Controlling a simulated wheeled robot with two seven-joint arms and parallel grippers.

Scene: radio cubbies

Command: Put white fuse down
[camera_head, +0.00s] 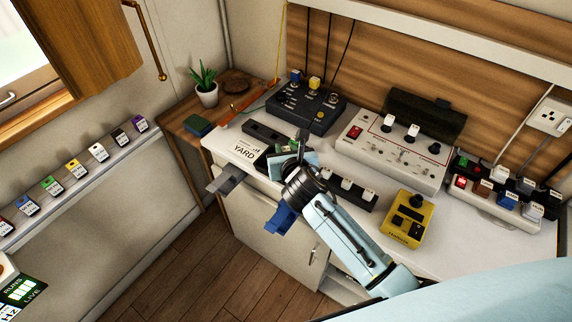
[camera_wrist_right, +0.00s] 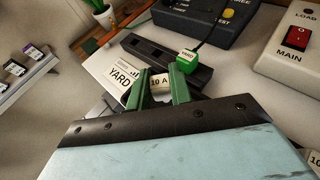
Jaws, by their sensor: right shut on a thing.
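The white fuse (camera_wrist_right: 160,82), marked "10 A", sits between the green fingers of my right gripper (camera_wrist_right: 163,92) in the right wrist view. The right gripper (camera_head: 287,160) is shut on it, above the white worktop beside the YARD label plate (camera_head: 243,150). The fuse cannot be made out clearly in the head view. A black slotted strip (camera_wrist_right: 167,62) lies just beyond the fingers. I cannot tell whether the fuse touches anything below. My left gripper is not in view.
A green YARD plug (camera_wrist_right: 187,61) stands on the black strip. A dark control box (camera_head: 306,103), a white switch panel (camera_head: 393,150) and a yellow device (camera_head: 407,219) stand on the worktop. Several coloured fuses line the left wall shelf (camera_head: 75,182).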

